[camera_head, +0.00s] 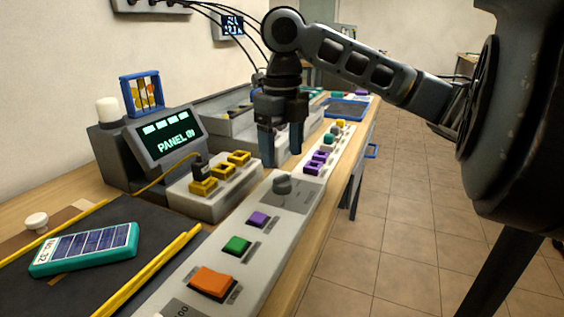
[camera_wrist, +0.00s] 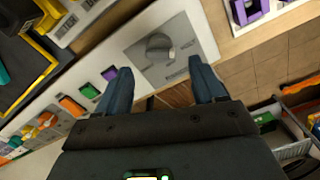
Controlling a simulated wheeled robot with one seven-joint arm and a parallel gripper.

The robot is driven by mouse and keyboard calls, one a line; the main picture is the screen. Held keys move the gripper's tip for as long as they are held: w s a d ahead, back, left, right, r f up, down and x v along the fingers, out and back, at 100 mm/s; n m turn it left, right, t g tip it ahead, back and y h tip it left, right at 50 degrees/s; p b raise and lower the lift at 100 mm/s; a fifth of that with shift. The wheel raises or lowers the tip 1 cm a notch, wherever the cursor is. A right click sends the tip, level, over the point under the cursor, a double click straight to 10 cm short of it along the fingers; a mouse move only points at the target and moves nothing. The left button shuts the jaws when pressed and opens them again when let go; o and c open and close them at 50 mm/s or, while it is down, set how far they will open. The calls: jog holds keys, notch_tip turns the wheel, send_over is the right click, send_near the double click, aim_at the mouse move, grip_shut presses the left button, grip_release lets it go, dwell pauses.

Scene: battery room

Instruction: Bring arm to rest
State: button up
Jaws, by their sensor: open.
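My gripper (camera_head: 281,145) hangs from my arm above the control strip on the bench, pointing down. Its two blue-grey fingers are spread apart with nothing between them. In the wrist view my gripper (camera_wrist: 160,90) is also open, and a grey round knob (camera_wrist: 158,46) on a grey plate shows just beyond the fingertips. The same knob (camera_head: 282,184) is below the gripper in the head view. My arm reaches in from the right, bent at an elbow above the bench.
The strip carries orange (camera_head: 213,282), green (camera_head: 237,245) and purple (camera_head: 258,219) buttons. A teal battery pack (camera_head: 84,248) lies on a dark mat between yellow rails. A panel display (camera_head: 166,140) and a box with yellow connectors (camera_head: 218,187) stand behind. The tiled floor (camera_head: 390,200) at right is clear.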

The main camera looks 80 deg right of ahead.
jog(key=shift+r, duration=0.65)
